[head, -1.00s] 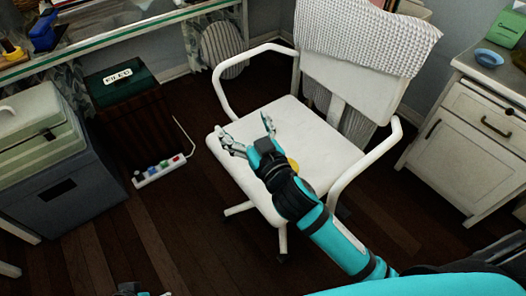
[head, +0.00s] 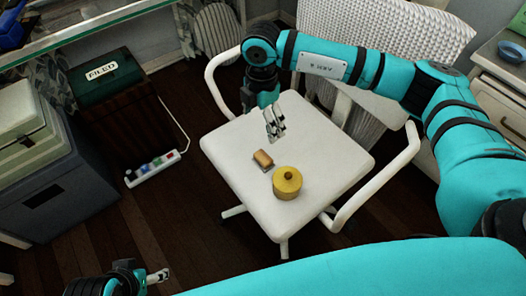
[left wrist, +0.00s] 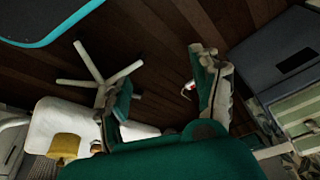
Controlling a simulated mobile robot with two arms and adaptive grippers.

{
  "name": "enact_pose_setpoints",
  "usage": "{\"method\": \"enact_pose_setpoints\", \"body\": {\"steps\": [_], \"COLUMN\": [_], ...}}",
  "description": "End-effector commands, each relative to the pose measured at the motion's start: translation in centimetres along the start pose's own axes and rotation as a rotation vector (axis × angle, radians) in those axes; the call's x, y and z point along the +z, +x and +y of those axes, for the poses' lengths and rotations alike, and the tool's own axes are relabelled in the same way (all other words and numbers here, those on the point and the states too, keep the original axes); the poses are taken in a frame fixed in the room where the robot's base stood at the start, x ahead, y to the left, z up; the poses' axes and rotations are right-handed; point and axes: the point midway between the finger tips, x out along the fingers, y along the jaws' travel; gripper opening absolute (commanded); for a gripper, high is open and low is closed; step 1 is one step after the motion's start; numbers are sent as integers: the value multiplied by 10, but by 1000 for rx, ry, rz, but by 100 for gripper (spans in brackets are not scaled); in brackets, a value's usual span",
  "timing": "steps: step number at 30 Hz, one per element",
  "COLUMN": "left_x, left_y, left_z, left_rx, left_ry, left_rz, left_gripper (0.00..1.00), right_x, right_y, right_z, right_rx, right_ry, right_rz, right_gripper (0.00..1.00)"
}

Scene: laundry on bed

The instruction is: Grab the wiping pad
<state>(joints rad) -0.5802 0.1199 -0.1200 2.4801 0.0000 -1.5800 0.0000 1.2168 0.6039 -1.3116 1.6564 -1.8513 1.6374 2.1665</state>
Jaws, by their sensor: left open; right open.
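A small tan-orange pad (head: 263,159), which looks like the wiping pad, lies on the white chair seat (head: 330,150). A yellow round object (head: 287,182) with a knob on top sits just in front and to the right of it; it also shows in the left wrist view (left wrist: 64,146). My right gripper (head: 275,128) points down above the seat, behind the pad and apart from it, open and empty. My left gripper (head: 160,275) is low at the bottom left, away from the chair. In the left wrist view its fingers (left wrist: 163,92) are spread with nothing between them.
The chair's white armrests (head: 375,176) flank the seat. A power strip (head: 154,168) lies on the dark floor to the left, near a files box (head: 118,100) and a grey-blue bin (head: 60,190). A drawer cabinet (head: 500,95) stands at the right.

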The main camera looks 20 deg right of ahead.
Motion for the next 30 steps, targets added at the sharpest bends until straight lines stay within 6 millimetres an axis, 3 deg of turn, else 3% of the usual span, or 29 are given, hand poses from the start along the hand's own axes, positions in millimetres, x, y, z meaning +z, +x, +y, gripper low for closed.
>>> {"method": "enact_pose_setpoints", "body": {"steps": [8,11,18,30], "left_x": [4,-3,-49,-88], "left_y": [12,16,18,14], "left_z": [0,1,7,12], "left_rx": [0,1,12,22], "left_ry": [0,2,8,13], "left_rz": [0,37,245,434], "left_gripper": [65,65,65,65], "right_x": [3,3,3,3], "right_y": [51,74,110,137], "right_z": [-2,-2,-1,-3], "right_rx": [-9,-8,-5,-6], "right_ry": [7,7,5,4], "right_rz": [-11,-11,-8,-9], "right_gripper": [89,89,89,89]}}
